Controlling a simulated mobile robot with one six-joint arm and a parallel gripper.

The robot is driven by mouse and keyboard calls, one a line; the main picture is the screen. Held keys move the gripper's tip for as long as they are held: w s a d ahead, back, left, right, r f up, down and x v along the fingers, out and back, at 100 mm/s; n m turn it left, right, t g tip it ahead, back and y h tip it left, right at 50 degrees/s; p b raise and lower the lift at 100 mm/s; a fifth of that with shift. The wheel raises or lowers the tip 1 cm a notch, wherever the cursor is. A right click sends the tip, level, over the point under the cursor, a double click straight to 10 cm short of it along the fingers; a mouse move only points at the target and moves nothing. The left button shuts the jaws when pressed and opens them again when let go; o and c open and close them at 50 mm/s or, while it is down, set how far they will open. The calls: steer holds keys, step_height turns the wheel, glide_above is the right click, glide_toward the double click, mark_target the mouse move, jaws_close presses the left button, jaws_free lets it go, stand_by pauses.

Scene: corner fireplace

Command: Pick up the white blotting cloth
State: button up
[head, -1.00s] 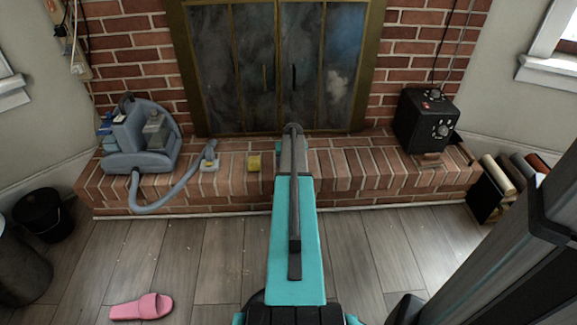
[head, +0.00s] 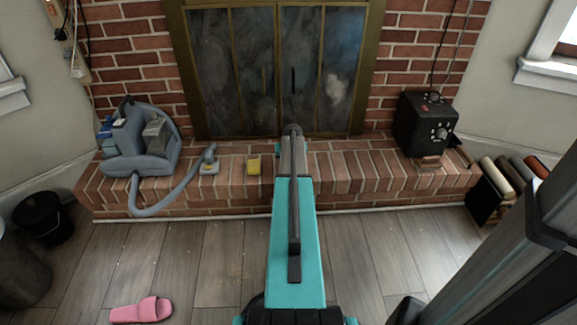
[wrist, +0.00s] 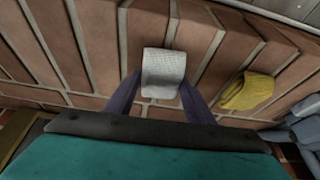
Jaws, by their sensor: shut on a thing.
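The white blotting cloth (wrist: 164,73) shows in the wrist view as a small pale, textured, bent piece. It sits between the two dark fingers of my gripper (wrist: 160,92), which is shut on it. Brick lies behind the cloth; whether the cloth still touches the brick cannot be told. In the head view my teal arm hides the gripper and the cloth.
A yellow cloth (head: 253,166) lies on the brick hearth (head: 345,172), and also shows in the wrist view (wrist: 248,91). A grey-blue cleaning machine (head: 140,145) with a hose stands at left. A black box (head: 426,122) stands at right. A pink slipper (head: 141,310) lies on the floor.

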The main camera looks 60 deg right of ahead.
steer(key=p+v, duration=0.1)
steer(key=v, duration=0.2)
steer(key=shift+w+d, duration=0.1)
steer(key=s+a+p, duration=0.1)
steer(key=s+a, duration=0.3)
steer(key=a, duration=0.2)
steer(key=s+a+r+p, duration=0.1)
steer(key=s+a+p, duration=0.1)
steer(key=s+a, duration=0.2)
steer(key=a, duration=0.3)
steer(key=shift+p, duration=0.3)
steer(key=shift+r, duration=0.1)
